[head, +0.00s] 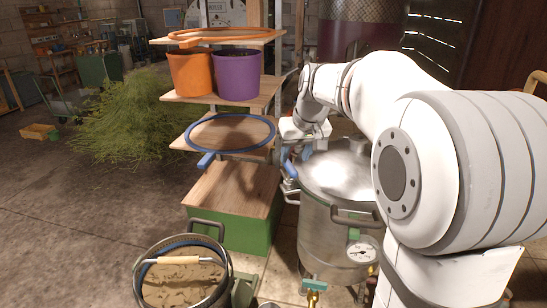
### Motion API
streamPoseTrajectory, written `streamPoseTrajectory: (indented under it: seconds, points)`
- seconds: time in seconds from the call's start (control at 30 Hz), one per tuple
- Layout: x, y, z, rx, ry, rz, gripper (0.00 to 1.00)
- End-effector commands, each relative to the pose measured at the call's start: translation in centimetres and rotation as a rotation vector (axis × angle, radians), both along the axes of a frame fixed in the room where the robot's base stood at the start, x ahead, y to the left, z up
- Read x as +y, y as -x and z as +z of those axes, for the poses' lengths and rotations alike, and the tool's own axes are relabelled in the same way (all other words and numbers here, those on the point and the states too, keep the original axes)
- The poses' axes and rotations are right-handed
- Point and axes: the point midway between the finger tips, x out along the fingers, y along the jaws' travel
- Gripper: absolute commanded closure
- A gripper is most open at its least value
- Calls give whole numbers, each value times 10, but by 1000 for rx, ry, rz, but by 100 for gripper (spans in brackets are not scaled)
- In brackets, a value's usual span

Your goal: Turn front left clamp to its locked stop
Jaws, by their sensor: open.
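The still is a steel pot (325,230) with a domed steel lid (335,178), right of centre in the head view. A small metal clamp (291,190) shows at the left front of the lid rim; its exact lever position is too small to tell. My gripper (292,160) is open at the left edge of the lid, close above this clamp. Blue parts show around its fingers, and I cannot tell whether they touch the clamp. My white arm comes in from the right and hides the right side of the lid and any clamps there.
A pressure gauge (361,252) and a green-handled tap (313,286) are on the pot's front. Left of it stands a wooden shelf with a blue ring (231,133), an orange bucket (191,72) and a purple bucket (237,75). A filled basket (180,283) stands at the front left.

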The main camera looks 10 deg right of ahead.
Motion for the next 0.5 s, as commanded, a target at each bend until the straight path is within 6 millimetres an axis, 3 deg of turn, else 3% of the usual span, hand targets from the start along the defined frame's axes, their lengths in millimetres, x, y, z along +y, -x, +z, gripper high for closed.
streamPoseTrajectory:
  seconds: [0.1,0.23,0.5]
  points:
    - [-1,-19,2,-10,-5,9,58]
    - [-1,-28,-4,-12,-6,12,58]
    - [3,-42,-43,-10,-5,11,58]
